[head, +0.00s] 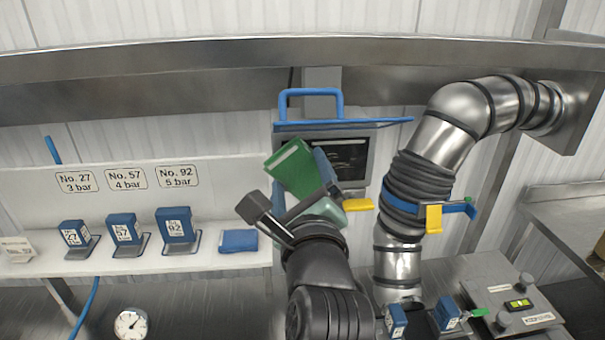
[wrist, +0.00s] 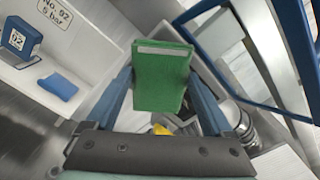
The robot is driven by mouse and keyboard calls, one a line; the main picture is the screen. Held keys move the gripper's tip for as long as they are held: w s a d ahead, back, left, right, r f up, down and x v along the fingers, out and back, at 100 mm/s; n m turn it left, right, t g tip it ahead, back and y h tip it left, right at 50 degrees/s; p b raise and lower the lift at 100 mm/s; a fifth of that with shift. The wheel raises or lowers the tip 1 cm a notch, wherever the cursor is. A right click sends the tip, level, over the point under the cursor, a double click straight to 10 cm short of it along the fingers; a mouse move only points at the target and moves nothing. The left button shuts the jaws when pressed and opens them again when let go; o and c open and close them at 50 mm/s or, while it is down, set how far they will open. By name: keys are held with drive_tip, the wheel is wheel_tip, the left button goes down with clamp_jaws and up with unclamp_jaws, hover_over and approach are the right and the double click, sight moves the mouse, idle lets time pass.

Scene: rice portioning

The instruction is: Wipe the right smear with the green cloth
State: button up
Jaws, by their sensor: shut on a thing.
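My gripper (head: 308,178) is shut on the green cloth (head: 292,169), a folded block with a pale strip along its top edge. In the wrist view the cloth (wrist: 160,82) sits between the two blue fingers. The gripper holds it up in front of the screen unit (head: 352,156), which has a dark display, and hides its left part. I cannot make out any smear, left or right, in either view.
A blue guard with a handle (head: 310,93) stands out above the screen. A ribbed steel pipe (head: 418,182) with a yellow-tagged blue clamp rises to the right. A blue folded cloth (head: 239,241) and several blue blocks, one labelled 92 (head: 175,226), sit on the left shelf.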

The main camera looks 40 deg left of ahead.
drive_tip(key=shift+p+v, duration=0.6)
drive_tip(key=shift+v, duration=2.15)
drive_tip(key=shift+d+f, duration=0.1)
drive_tip(key=v, duration=0.3)
drive_tip(key=shift+w, duration=0.1)
drive_tip(key=shift+p+x, duration=1.5)
drive_tip(key=shift+x, duration=2.7)
drive_tip(key=shift+w+a, duration=0.25)
drive_tip(key=shift+a, duration=0.05)
